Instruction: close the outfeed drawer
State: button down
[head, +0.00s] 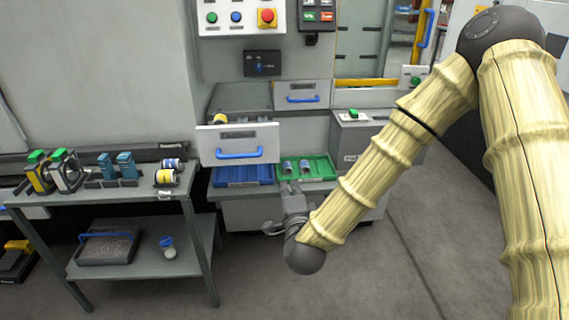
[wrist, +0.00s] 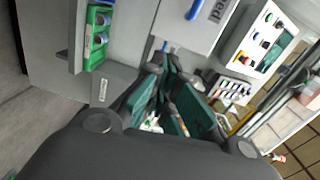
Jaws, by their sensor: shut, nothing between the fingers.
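A drawer on the left of the machine stands pulled out, with a pale front (head: 215,150), a blue bar handle (head: 240,154) and an open top showing a yellow-ended item inside. A second drawer (head: 302,88) to its right, also with a blue handle, looks flush with the machine. The labels are too small to read for certain, so I cannot tell which is named outfeed. My gripper (head: 290,188) is low in front of the green tray, right of and below the open drawer, apart from both handles. Its fingers (wrist: 165,72) are shut and empty in the wrist view.
A blue tray (head: 240,175) and a green tray (head: 318,166) with small cylinders sit below the drawers. A grey side table (head: 105,195) with tools stands left. A grey box (head: 365,140) with a green button stands right. Floor in front is clear.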

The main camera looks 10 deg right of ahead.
jog(key=w+r+m+p, duration=0.1)
jog(key=w+r+p, duration=0.1)
jog(key=w, duration=1.2)
jog(key=shift+w+t, duration=0.3)
jog(key=shift+d, duration=0.1)
